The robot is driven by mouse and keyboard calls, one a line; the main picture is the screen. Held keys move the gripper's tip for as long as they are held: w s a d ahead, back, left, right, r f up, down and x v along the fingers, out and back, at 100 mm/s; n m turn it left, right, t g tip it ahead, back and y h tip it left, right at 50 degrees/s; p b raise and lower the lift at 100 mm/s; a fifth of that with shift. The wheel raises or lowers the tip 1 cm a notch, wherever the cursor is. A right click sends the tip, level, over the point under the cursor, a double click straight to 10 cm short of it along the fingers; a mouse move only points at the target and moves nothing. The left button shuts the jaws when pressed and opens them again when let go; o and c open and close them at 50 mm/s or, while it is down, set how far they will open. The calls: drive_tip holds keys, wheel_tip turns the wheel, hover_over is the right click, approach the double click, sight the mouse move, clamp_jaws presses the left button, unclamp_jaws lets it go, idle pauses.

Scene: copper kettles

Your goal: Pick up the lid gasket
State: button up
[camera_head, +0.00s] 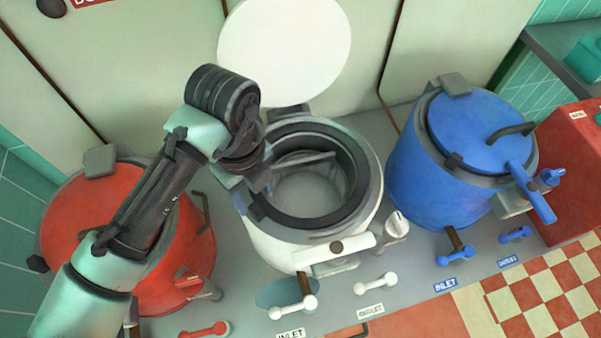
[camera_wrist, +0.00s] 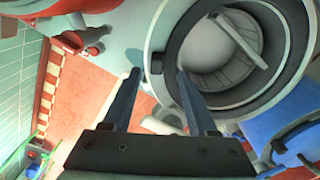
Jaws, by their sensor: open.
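A black ring (camera_head: 362,178), apparently the lid gasket, lies around the mouth of the white kettle (camera_head: 272,237). Its left part is partly hidden by my gripper. The ring also shows in the wrist view (camera_wrist: 240,89), as a dark band inside the pale rim. My gripper (camera_head: 262,198) is over the left side of the kettle's rim. In the wrist view its two fingers (camera_wrist: 158,77) are apart with nothing held between them. A small dark latch (camera_wrist: 157,62) on the rim shows between the fingertips. I cannot tell whether the fingers touch anything.
The white lid (camera_head: 285,45) stands raised behind the kettle. A grey bar (camera_wrist: 240,40) crosses inside the kettle. A red kettle (camera_head: 182,235) stands left, under my arm, and a closed blue kettle (camera_head: 430,180) right. Valve handles (camera_head: 375,283) line the front. A red box (camera_head: 575,170) is far right.

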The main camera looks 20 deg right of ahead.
sight(255, 208)
drive_tip(key=f, duration=0.4)
drive_tip(key=shift+s+a+f, duration=0.15)
drive_tip(key=shift+a+f, duration=0.05)
drive_tip(key=shift+c, duration=0.3)
clamp_jaws()
